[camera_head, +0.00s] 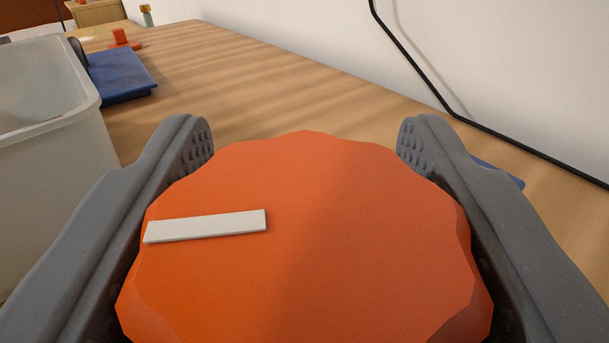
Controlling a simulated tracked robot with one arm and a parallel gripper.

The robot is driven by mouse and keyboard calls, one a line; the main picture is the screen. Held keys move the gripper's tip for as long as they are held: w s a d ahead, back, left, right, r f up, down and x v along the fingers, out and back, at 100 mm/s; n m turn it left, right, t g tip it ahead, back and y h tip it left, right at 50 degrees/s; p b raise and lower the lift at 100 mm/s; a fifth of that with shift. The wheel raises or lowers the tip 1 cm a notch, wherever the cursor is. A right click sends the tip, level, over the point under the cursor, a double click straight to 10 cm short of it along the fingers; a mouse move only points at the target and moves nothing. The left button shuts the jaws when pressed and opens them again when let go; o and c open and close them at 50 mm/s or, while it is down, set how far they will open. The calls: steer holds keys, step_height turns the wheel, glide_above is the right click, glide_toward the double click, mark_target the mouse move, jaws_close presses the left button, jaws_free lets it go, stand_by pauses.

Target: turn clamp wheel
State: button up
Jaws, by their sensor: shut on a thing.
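The orange clamp wheel (320,240) fills the lower middle of the head camera view. It has a scalloped rim and a flat face. A white bar mark (205,226) lies on its face, running from near the left rim toward the middle, almost level in the picture. My gripper (305,140) has one grey finger on each side of the wheel, shut on its rim. The wheel hides whatever is beneath it, including any clamp body.
A translucent white bin (45,150) stands close at the left. A dark blue folded cloth (120,75) and an orange object (121,37) lie behind it. A black cable (430,85) runs along the white wall at the right. The wooden tabletop (260,80) beyond the wheel is clear.

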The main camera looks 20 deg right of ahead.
steer(key=shift+r+m+h, duration=0.1)
steer(key=shift+m+h, duration=0.2)
steer(key=shift+h, duration=0.2)
steer(key=o, duration=1)
steer(key=shift+d, duration=0.1)
steer(key=shift+c, duration=0.2)
steer(key=p+v, duration=0.1)
steer(key=v, duration=0.6)
steer(key=shift+s, duration=0.25)
